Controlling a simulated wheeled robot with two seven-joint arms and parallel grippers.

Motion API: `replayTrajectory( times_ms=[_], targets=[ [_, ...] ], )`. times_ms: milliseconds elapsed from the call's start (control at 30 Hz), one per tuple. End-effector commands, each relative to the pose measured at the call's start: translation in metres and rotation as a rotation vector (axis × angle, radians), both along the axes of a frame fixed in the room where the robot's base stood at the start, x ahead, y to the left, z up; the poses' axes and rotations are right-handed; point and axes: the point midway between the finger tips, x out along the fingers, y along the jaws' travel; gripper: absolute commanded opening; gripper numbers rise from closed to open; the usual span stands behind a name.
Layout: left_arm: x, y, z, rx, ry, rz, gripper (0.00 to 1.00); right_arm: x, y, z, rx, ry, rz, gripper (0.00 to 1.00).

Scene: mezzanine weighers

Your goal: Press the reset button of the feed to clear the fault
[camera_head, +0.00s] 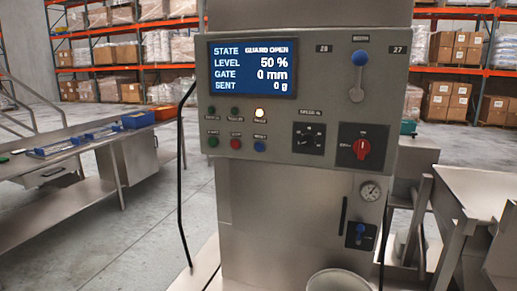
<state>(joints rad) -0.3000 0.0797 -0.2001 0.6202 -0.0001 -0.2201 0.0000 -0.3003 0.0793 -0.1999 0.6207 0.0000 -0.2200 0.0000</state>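The feed's grey control panel (300,185) faces me in the head view. Its blue screen (253,69) reads STATE GUARD OPEN, LEVEL 50 %, GATE 0 mm, SENT 0 g. Neither of my grippers is in view.
Right of the buttons are a black dial (308,138) and a red rotary switch (362,149). A blue-knobbed lever (358,75) sits above, a gauge (370,191) and another blue handle (360,232) below. A pale bucket (338,281) stands in front. Steel tables flank the machine.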

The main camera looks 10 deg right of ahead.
Motion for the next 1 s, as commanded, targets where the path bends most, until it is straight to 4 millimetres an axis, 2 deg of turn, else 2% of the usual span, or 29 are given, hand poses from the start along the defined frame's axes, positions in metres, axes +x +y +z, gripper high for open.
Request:
replayTrajectory(
  times_ms=[67,533,1000],
  targets=[
    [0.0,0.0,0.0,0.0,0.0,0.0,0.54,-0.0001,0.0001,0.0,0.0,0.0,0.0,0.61],
    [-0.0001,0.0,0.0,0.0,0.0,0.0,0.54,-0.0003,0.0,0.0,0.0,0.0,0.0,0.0],
    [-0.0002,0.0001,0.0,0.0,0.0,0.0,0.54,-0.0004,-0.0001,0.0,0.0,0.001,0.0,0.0]
  ],
)
